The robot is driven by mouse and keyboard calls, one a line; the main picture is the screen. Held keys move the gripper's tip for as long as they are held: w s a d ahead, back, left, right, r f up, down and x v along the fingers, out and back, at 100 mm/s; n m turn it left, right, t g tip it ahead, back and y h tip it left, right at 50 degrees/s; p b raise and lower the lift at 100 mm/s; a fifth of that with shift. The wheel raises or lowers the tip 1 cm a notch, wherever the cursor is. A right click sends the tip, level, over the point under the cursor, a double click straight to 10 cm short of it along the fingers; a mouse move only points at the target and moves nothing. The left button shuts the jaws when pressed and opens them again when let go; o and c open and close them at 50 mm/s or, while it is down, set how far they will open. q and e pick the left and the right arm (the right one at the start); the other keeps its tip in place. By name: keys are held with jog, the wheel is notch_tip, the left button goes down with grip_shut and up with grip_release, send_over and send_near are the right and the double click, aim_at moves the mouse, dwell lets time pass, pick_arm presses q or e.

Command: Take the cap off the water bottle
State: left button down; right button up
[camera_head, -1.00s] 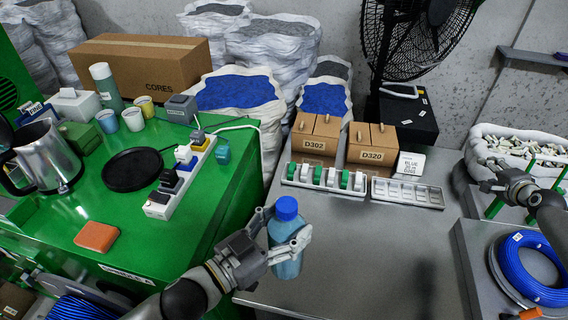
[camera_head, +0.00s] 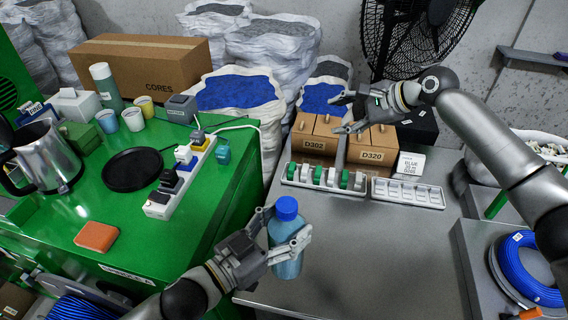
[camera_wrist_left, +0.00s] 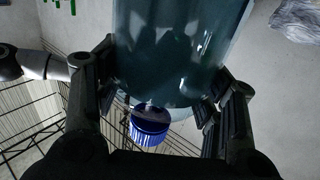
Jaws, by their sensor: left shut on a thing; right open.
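The water bottle (camera_head: 287,262) is a translucent blue bottle, held upright with its blue cap (camera_head: 287,207) on top. My left gripper (camera_head: 283,243) is shut on the bottle's body, below the cap. In the left wrist view the bottle (camera_wrist_left: 176,45) fills the space between the fingers, and the cap (camera_wrist_left: 150,126) shows below it. My right gripper (camera_head: 343,113) is open and empty. It is in front of the cardboard boxes at the back, above and to the right of the cap, well apart from it.
A green cabinet (camera_head: 215,215) at the left bears a power strip (camera_head: 182,178), a steel kettle (camera_head: 45,155) and cups. White trays (camera_head: 408,192) and small boxes (camera_head: 314,141) stand at the back of the grey table (camera_head: 385,260). Its front and middle are clear.

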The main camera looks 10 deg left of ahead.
jog(key=s+a+r+n+g, duration=0.1)
jog(key=s+a+r+g, duration=0.15)
jog(key=s+a, duration=0.4)
notch_tip(320, 180, up, 4)
jog(key=n+g+h, duration=0.1)
jog(key=g+h, duration=0.2)
jog(key=h, duration=0.5)
send_over(284, 202)
jog(key=shift+w+a+r, duration=0.1)
jog(key=shift+w+a, duration=0.1)
jog(key=shift+a, duration=0.1)
jog(key=shift+s+d+h, duration=0.2)
jog(key=shift+s+h, duration=0.05)
jog(key=shift+h, duration=0.25)
jog(key=shift+s+d+f, duration=0.1)
jog(key=shift+f, duration=0.2)
notch_tip(284, 202, down, 7)
jog(key=shift+f, duration=0.2)
jog(key=shift+c, duration=0.3)
